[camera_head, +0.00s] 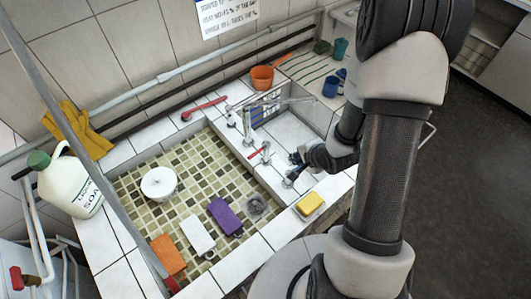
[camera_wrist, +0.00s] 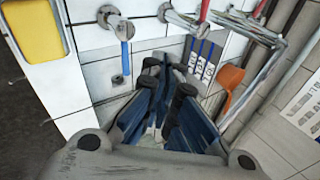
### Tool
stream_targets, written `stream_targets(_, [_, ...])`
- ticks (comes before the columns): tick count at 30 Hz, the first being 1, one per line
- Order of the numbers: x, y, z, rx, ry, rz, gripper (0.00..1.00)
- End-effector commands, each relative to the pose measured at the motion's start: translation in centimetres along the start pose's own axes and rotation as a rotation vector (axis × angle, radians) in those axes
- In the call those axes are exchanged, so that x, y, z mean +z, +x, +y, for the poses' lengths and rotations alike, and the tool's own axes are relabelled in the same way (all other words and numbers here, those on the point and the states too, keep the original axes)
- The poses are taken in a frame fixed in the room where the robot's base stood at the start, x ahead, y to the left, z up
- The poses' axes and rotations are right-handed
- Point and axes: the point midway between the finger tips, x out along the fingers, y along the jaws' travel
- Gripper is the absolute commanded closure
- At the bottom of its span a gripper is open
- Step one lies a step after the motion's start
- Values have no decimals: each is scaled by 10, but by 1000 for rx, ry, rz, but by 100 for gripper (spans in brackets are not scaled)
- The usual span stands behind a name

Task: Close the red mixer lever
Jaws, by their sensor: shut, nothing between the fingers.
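The red mixer lever (camera_head: 254,154) sticks out from a chrome mixer (camera_head: 266,152) on the divider between the two basins. My gripper (camera_head: 295,158) is shut and empty, to the right of this mixer in the head view and apart from it. In the wrist view my gripper (camera_wrist: 170,72) has its fingers close together. The red lever's exact angle is hard to tell.
A yellow sponge (camera_head: 310,204) lies on the front edge. An orange pot (camera_head: 262,77) and blue cups (camera_head: 332,86) stand behind. A chrome spout (camera_head: 290,101) crosses the right basin. The left basin holds a white bowl (camera_head: 158,183) and several sponges.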

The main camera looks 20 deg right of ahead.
Motion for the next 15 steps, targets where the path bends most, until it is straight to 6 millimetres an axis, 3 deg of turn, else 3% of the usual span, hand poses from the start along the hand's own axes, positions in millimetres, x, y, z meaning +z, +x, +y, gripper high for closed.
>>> stream_targets(3, [29,-8,0,-70,-112,-105,100])
stream_targets(8, [49,-13,-2,-116,-175,-174,100])
stream_targets(15, [57,16,-4,-120,-184,-183,100])
